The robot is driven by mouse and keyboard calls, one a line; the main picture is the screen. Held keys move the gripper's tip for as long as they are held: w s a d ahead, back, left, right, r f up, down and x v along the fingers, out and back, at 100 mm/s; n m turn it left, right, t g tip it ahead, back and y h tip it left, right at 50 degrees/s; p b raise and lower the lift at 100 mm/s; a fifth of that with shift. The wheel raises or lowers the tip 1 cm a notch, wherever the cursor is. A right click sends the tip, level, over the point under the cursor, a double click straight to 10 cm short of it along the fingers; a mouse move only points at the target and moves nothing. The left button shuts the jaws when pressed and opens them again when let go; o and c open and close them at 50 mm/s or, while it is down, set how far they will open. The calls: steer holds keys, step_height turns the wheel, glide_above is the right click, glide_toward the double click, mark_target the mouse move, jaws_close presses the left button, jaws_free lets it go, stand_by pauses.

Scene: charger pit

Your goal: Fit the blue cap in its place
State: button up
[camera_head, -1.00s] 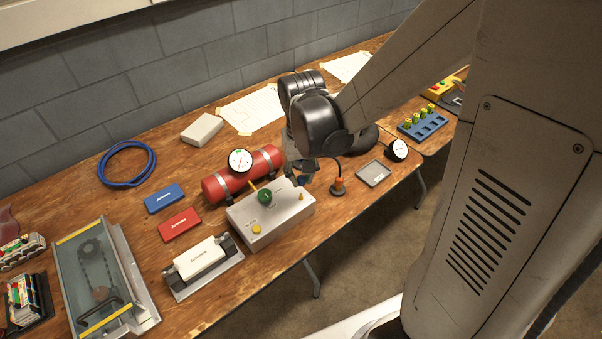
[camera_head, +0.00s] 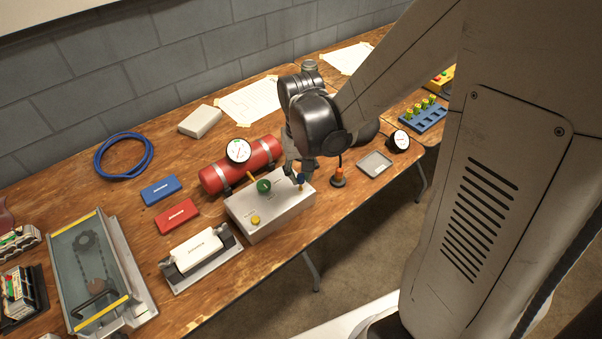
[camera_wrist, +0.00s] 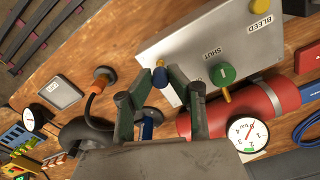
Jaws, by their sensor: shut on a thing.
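The blue cap (camera_wrist: 160,79) is small and dark blue, held between the fingertips of my gripper (camera_wrist: 161,75) in the wrist view. The cap (camera_head: 301,178) also shows in the head view, above the right end of the grey valve box (camera_head: 270,219). My gripper (camera_head: 297,170) is shut on the cap and points down at that end. A small brass stem (camera_head: 300,188) shows just below the cap. The cap and stem line up closely, but I cannot tell whether they touch. The fingers partly hide the cap.
The box also bears a green knob (camera_head: 263,186) with a yellow lever and a yellow button (camera_head: 255,219). A red cylinder (camera_head: 216,180) with a gauge (camera_head: 238,150) lies behind it. An orange-tipped plug (camera_head: 338,173) and a grey tray (camera_head: 375,164) stand to the right.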

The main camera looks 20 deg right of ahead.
mark_target(301, 176)
steer(key=shift+f+b, duration=1.25)
steer(key=shift+f, duration=0.2)
stand_by(0.5)
steer(key=o, duration=0.8)
steer(key=shift+r, duration=0.1)
step_height(301, 176, up, 12)
steer(key=shift+f, duration=0.1)
stand_by(0.4)
